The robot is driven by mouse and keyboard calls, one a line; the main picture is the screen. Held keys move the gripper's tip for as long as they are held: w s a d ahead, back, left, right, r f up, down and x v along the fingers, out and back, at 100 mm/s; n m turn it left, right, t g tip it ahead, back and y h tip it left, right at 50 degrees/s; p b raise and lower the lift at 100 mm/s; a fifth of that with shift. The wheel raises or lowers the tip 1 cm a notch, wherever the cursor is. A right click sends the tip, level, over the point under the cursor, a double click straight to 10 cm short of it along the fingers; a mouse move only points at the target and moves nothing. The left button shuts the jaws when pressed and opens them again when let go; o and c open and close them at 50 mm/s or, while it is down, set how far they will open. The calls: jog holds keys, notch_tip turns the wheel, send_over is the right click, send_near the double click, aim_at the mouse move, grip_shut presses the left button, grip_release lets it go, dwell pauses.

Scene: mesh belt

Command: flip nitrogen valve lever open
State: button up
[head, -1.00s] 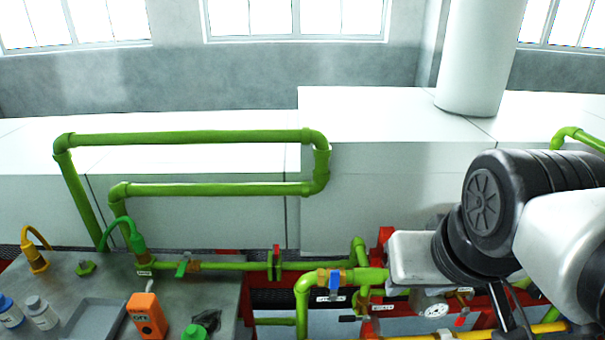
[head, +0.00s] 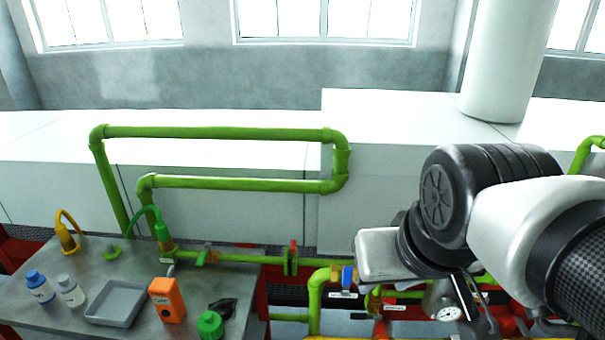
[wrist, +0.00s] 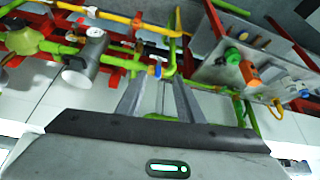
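Green pipework carries several small valve levers. A blue lever (head: 347,275) stands upright on the pipe right of the bench; it also shows in the wrist view (wrist: 157,70), just beyond the fingertips. A green lever (head: 203,257) and a red-handled valve (head: 293,255) sit farther left on the same line. The labels are too small to read, so I cannot tell which valve is nitrogen. My gripper (wrist: 157,80) is open and empty, its two fingers apart and pointing toward the pipes. In the head view my gripper (head: 468,297) is right of the blue lever, partly hidden by the wrist.
A grey bench (head: 60,310) at left holds bottles, a tray (head: 115,303), an orange meter (head: 167,300) and a green-capped container (head: 210,325). A gauge (head: 447,313) and red frame lie below my arm. Tall green pipe loops stand behind.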

jog(key=shift+w+a+n, duration=0.1)
jog(key=shift+w+n, duration=0.2)
jog(key=shift+w, duration=0.05)
jog(key=c, duration=0.7)
jog(key=w+a+n+g+b, duration=0.1)
jog(key=w+n, duration=0.1)
jog(key=w, duration=0.1)
jog(key=w+a+n+g+b, duration=0.1)
jog(key=w+n, duration=0.2)
jog(key=w+a+f+n+g+h+b, duration=0.1)
jog(key=w+n, duration=0.2)
jog(key=shift+w+a+b, duration=0.25)
jog(key=shift+a+b, duration=0.05)
grip_shut()
jog(key=w+a+f+n+g+h+b, duration=0.1)
jog(key=w+a+f+n+g+b, duration=0.1)
jog(key=w+a+f+n, duration=0.4)
jog(key=w+n+g, duration=0.1)
jog(key=w+n, duration=0.1)
jog(key=w, duration=0.1)
jog(key=shift+w+h, duration=0.2)
jog(key=shift+h, duration=0.2)
jog(key=shift+a+f, duration=0.1)
